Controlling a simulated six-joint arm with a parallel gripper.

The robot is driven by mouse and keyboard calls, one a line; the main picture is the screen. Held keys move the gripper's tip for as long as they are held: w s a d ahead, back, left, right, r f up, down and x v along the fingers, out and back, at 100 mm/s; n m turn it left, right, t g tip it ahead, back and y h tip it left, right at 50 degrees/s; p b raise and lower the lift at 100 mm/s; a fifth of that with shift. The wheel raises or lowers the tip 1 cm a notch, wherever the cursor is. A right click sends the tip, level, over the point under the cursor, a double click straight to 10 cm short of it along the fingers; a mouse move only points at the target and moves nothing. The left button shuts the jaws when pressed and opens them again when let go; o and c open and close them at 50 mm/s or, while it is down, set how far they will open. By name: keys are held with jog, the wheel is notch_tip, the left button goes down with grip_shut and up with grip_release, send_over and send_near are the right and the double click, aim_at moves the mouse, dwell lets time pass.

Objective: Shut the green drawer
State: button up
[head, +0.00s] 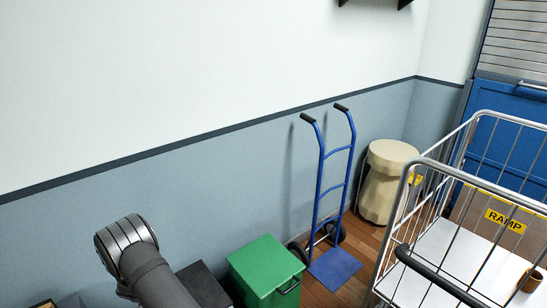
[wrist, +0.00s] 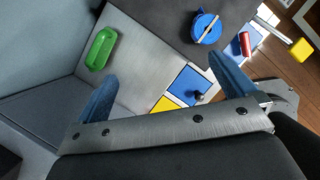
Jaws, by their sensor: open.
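No green drawer can be made out for certain in either view. A green box (head: 267,265) with a dark handle on its front stands on the floor in the head view; I cannot tell that it is a drawer. In the wrist view, my gripper (wrist: 163,70) is open, its two blue fingers apart with nothing between them. Beyond the fingers is a grey surface with a small green dish (wrist: 101,48). Blue panels (wrist: 192,82) and a yellow panel (wrist: 165,104) lie between the fingers' bases, with a dark knob (wrist: 198,95) beside them.
The wrist view also shows a blue round container (wrist: 206,28), a red cylinder (wrist: 245,44) and a yellow block (wrist: 300,49). In the head view, a blue hand truck (head: 335,190), a beige stool-like drum (head: 385,180) and a wire cage cart (head: 450,245) stand along the right.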

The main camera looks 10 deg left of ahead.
jog(key=shift+w+d, duration=0.1)
jog(key=shift+w, duration=0.2)
